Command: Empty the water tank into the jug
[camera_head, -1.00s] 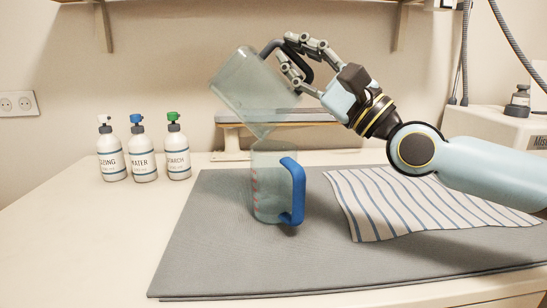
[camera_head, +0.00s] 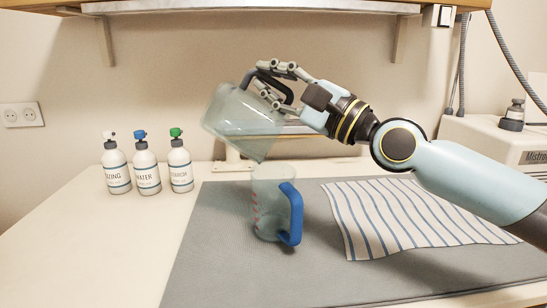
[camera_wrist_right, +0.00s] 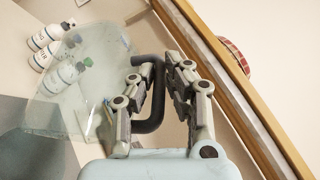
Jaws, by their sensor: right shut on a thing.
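The clear, greenish water tank (camera_head: 238,122) is held tilted in the air above the jug, its lower corner close over the jug's mouth. My right gripper (camera_head: 272,80) is shut on the tank's dark handle; the right wrist view shows the handle (camera_wrist_right: 155,112) between the fingers and the clear tank (camera_wrist_right: 75,85) beyond them. The clear jug (camera_head: 268,208) with red marks and a blue handle stands upright on the grey mat (camera_head: 215,260). I cannot make out a stream or a water level. My left gripper is not in view.
A striped cloth (camera_head: 400,215) lies right of the jug. A small board on a stand is behind the tank. A shelf (camera_head: 250,8) hangs above.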

